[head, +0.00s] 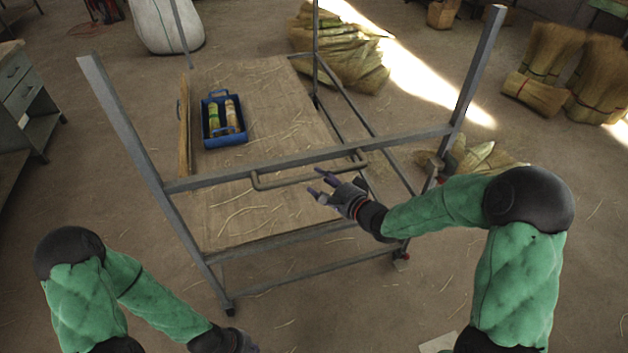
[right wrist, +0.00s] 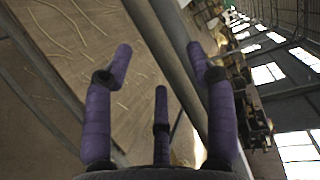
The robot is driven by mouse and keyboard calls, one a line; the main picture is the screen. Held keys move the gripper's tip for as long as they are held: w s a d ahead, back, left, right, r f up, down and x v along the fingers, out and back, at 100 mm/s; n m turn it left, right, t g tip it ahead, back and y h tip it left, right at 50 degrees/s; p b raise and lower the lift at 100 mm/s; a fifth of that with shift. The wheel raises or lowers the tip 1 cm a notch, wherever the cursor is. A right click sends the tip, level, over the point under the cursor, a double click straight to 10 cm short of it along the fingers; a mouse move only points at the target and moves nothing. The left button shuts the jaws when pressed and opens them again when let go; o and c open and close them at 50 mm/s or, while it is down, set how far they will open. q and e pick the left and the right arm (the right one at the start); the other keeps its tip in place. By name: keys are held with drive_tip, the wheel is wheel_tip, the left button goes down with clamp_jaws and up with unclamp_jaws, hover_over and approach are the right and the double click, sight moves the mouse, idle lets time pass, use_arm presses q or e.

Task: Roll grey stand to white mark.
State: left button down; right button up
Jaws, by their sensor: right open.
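The grey stand (head: 300,160) is a metal frame on small castors with a wooden board low inside it. A bent handle (head: 290,183) is on its near crossbar. My right gripper (head: 318,184) is at the handle's right end, fingers spread and nothing held. In the right wrist view, a grey bar (right wrist: 168,45) passes between or behind the open fingers (right wrist: 160,72); contact cannot be told. My left gripper (head: 246,346) is low at the bottom edge, partly cut off, away from the stand. A pale white patch (head: 438,343), possibly the white mark, lies on the floor at the bottom right.
A blue crate (head: 224,136) with rolls sits on the board. A drawer bench (head: 22,95) is at left, a white sack (head: 165,22) behind. Straw bundles (head: 345,55) lie behind and at right (head: 535,92). Near floor is mostly clear.

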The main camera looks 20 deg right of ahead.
sight(314, 177)
drive_tip(key=shift+b+x, duration=0.35)
drive_tip(key=shift+x, duration=1.4)
clamp_jaws()
